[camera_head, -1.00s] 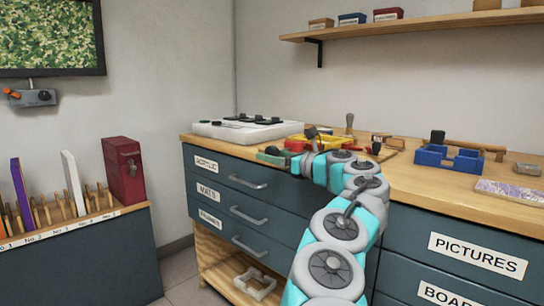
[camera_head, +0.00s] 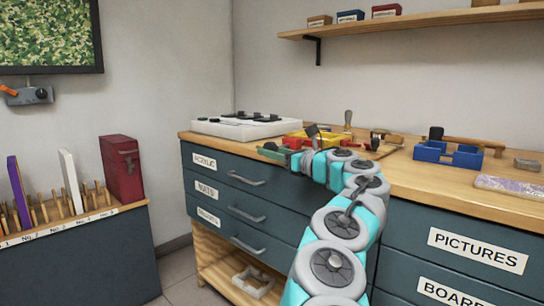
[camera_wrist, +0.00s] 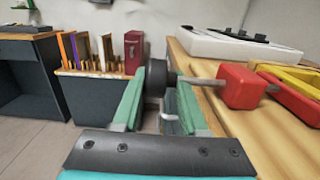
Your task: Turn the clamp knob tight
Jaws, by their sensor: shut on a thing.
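In the wrist view, a dark round clamp knob (camera_wrist: 156,76) sits between the green fingers of my gripper (camera_wrist: 162,88). The fingers are shut on it. A thin metal rod runs right from the knob to a red clamp block (camera_wrist: 240,87), which stands at the edge of the wooden bench top. In the head view, my gripper (camera_head: 274,152) is at the bench's front edge, left of my wrist. The knob is too small and covered to make out there, and its angle cannot be told.
A yellow and red tray (camera_head: 304,140) lies just behind my gripper. A white panel with black parts (camera_head: 246,128) is at the back left. A blue holder (camera_head: 447,157), a mallet (camera_head: 465,142) and other tools lie to the right. Drawers (camera_head: 262,196) are below.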

